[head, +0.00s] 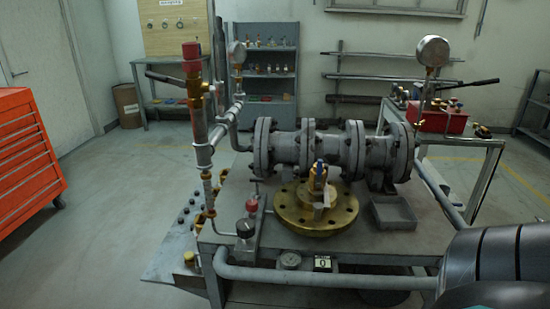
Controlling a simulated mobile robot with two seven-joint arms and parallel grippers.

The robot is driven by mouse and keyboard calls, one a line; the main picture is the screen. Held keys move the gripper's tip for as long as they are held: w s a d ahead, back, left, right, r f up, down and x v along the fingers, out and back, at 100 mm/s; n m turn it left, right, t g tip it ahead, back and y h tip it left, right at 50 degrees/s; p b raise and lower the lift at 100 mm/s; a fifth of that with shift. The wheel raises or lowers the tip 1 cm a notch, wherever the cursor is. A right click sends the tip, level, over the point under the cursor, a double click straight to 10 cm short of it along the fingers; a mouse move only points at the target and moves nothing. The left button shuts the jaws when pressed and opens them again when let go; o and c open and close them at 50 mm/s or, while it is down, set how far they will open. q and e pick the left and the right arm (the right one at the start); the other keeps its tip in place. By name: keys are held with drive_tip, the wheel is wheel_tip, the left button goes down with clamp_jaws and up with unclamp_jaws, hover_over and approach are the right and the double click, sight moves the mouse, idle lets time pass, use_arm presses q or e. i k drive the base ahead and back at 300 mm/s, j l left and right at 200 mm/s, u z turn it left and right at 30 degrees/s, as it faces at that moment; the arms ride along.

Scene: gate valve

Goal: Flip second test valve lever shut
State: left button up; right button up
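I cannot tell for sure which part is the second test valve lever. A dark lever (165,78) sticks out left beside the red-capped vertical pipe (196,100) at the left of the bench. A long black-handled lever (478,82) points up and right near the gauge on the right. Neither of my grippers is in view; only part of one of my arms shows at the lower right.
A grey flanged pipe assembly (325,150) lies across the bench (385,238). A red knob (252,205) and a black knob (245,228) sit at its left. A small grey tray (393,215) is at the right. An orange cabinet (25,150) stands far left; floor between is clear.

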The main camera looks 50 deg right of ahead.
sight(320, 163)
drive_tip(key=z, duration=1.75)
